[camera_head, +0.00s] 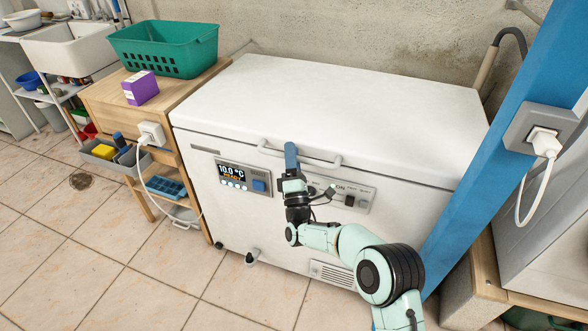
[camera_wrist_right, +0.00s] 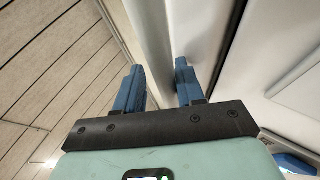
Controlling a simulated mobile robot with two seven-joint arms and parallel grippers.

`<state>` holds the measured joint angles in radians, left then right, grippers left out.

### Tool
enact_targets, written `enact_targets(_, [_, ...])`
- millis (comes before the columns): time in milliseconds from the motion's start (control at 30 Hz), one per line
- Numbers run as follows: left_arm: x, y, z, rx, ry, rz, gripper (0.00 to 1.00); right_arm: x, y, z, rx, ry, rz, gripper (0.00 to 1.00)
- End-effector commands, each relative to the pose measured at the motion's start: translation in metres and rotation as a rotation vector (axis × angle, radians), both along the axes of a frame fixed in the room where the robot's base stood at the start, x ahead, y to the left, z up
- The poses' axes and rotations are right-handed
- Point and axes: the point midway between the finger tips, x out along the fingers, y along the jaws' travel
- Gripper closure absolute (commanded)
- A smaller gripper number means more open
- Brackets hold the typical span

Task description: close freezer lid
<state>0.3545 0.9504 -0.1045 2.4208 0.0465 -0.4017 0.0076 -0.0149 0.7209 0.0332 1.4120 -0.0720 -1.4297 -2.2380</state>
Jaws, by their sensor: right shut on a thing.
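The white chest freezer (camera_head: 215,205) stands against the wall, and its lid (camera_head: 350,105) lies down over the body; I cannot tell whether a small gap is left at the seam. A white bar handle (camera_head: 325,162) runs along the lid's front edge. My right gripper (camera_head: 290,155) reaches up from below, its blue fingers at the left part of the handle, shut on it. In the right wrist view its blue fingers (camera_wrist_right: 160,85) stand a little apart on either side of a white part (camera_wrist_right: 155,40). My left gripper is not in view.
A display (camera_head: 238,178) and a control panel (camera_head: 342,195) are on the freezer's front. A wooden shelf (camera_head: 100,95) with a green basket (camera_head: 150,62) and a purple box (camera_head: 141,88) stands left. A blue post (camera_head: 500,145) with a plug rises right. The lid top is clear.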

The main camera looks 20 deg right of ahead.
Motion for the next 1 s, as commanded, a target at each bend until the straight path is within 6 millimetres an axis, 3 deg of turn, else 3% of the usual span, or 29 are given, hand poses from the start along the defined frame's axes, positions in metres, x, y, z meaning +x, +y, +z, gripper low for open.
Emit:
enact_targets(33, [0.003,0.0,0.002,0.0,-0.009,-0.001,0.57,-0.003,0.003,-0.018,0.022,0.04,0.01,0.71])
enact_targets(400, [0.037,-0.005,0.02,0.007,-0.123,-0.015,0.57,-0.069,0.017,-0.052,0.007,0.018,0.004,0.71])
enact_targets(600, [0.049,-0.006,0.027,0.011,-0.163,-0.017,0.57,-0.095,0.022,-0.068,0.002,0.007,0.001,0.71])
enact_targets(1000, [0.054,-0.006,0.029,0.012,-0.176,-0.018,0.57,-0.105,0.024,-0.073,-0.002,-0.002,-0.001,0.71])
